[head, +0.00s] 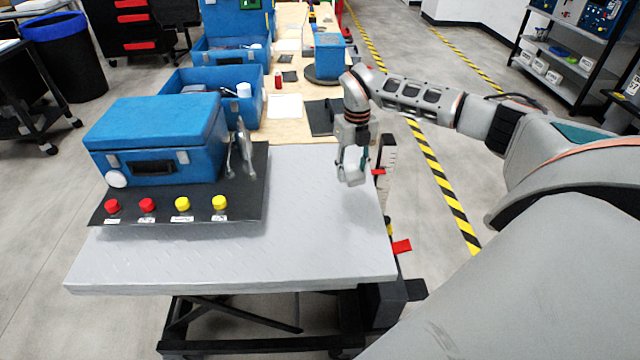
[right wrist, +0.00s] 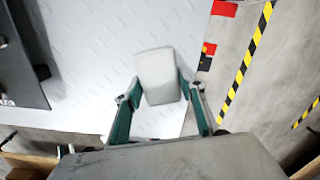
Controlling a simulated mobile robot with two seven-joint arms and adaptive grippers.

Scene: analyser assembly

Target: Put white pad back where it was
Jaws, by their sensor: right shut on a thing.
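The white pad (right wrist: 158,72) is a small pale block with rounded edges. In the right wrist view it sits between the two green-sided fingers of my right gripper (right wrist: 160,88), which is shut on it. In the head view my right gripper (head: 352,176) points down over the back right part of the grey table (head: 310,235). There the pad is hard to tell from the pale gripper, and I cannot tell whether it touches the table. My left gripper is not in view.
A blue case (head: 155,135) stands on a black mat (head: 245,195) with red and yellow knobs, left on the table. Blue bins (head: 252,110) and a blue round-based fixture (head: 328,62) are behind. The table's front right is clear. Red tabs (head: 402,246) stick out at its right edge.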

